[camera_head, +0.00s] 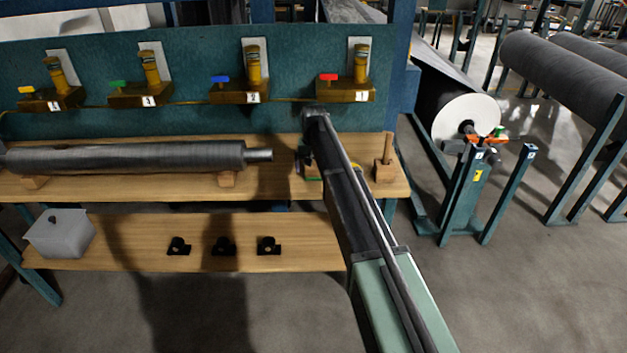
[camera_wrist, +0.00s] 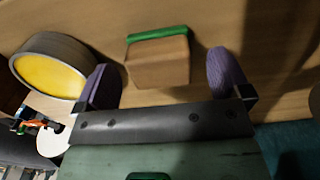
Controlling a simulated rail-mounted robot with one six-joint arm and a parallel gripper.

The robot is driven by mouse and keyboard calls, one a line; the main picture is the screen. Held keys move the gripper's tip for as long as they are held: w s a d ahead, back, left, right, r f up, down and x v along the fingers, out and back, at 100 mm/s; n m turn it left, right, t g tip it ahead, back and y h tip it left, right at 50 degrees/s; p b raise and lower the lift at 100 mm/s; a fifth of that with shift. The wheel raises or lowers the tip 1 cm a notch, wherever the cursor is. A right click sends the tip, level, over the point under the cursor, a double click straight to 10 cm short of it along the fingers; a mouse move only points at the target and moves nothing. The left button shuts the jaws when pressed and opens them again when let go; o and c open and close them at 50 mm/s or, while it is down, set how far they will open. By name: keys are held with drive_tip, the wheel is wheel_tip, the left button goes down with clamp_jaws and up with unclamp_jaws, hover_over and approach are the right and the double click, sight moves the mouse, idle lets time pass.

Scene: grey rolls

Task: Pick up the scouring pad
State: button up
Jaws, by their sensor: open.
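The scouring pad, a tan block (camera_wrist: 158,64) with a green layer (camera_wrist: 158,33) along one edge, lies on the wooden surface in the wrist view. My gripper (camera_wrist: 162,68) is open, with one purple finger left of the pad and one right of it. I cannot tell how high the fingertips are above the wood. In the head view my arm hides most of the gripper, and a small bit of green shows beside it on the bench (camera_head: 283,186).
A round tin with yellow contents (camera_wrist: 52,70) stands close to the left finger. A grey roller (camera_head: 125,157) lies left of my arm, and a wooden block with a peg (camera_head: 386,165) stands right. Valves (camera_head: 237,88) line the back panel. A lower shelf (camera_head: 130,250) holds a grey box.

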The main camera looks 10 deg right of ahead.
sight(314, 166)
wheel_tip(314, 166, down, 3)
drive_tip(key=shift+r+b, duration=0.15)
drive_tip(key=shift+b, duration=0.4)
drive_tip(key=shift+r, duration=0.25)
drive_tip(key=shift+c, duration=0.2)
drive_tip(key=c, duration=1.1)
drive_tip(key=shift+o, duration=0.2)
wheel_tip(314, 166, up, 20)
drive_tip(key=p, duration=2)
drive_tip(key=shift+p, duration=0.3)
